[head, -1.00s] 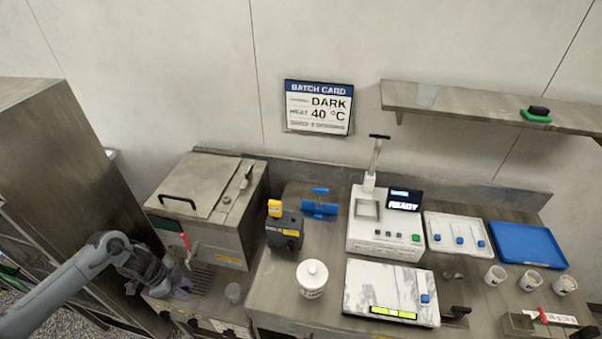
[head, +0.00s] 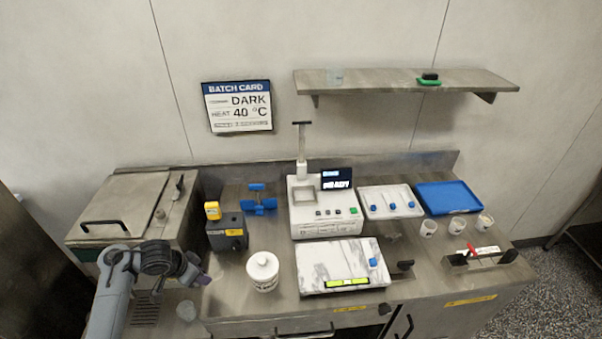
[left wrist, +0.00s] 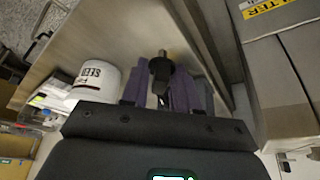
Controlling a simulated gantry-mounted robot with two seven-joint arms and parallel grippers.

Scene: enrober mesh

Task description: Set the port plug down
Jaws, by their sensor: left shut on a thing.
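The port plug (left wrist: 161,70) is a dark piece with a short metal tip, seen in the left wrist view between my purple fingers. My left gripper (left wrist: 160,92) is shut on it. In the head view my left gripper (head: 203,277) is at the left edge of the worktop, in front of the steel tank and near the small grey cup. The plug cannot be made out there, and the wrist view does not show clearly whether it touches anything. My right gripper is in neither view now.
The steel tank (head: 127,205) is at left. A marble slab (head: 340,257) lies farther right. Bare worktop (head: 228,285) shows left of the tub.

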